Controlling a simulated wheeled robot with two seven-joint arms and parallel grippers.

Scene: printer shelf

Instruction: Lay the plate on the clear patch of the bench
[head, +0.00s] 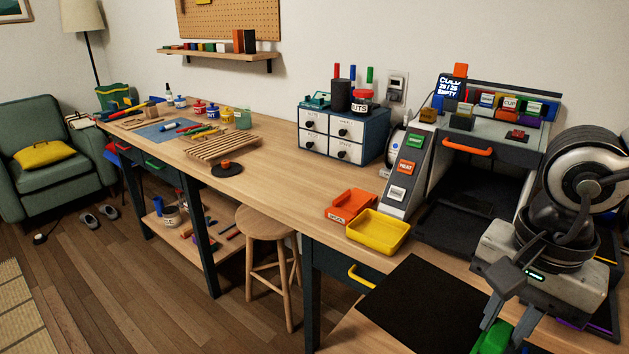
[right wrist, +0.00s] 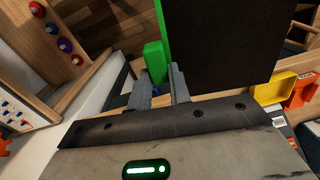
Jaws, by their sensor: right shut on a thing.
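The plate (head: 415,305) is a flat black sheet at the bottom of the head view, with a green grip (head: 493,340) at its right edge. My right gripper (head: 508,322) is shut on this green grip. In the right wrist view the gripper (right wrist: 158,88) holds the green grip, and the black plate (right wrist: 225,45) extends away beside it. The plate hides part of what lies beneath it. The wooden bench (head: 290,185) runs to the far left, with a bare stretch in front of the drawer cabinet. My left gripper is not in view.
A yellow tray (head: 378,232) and orange bin (head: 350,205) stand just beyond the plate. The printer (head: 480,190) and button panel (head: 408,165) are behind. A slatted wooden rack (head: 222,147) and a dark round thing with an orange knob (head: 227,169) border the bare stretch.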

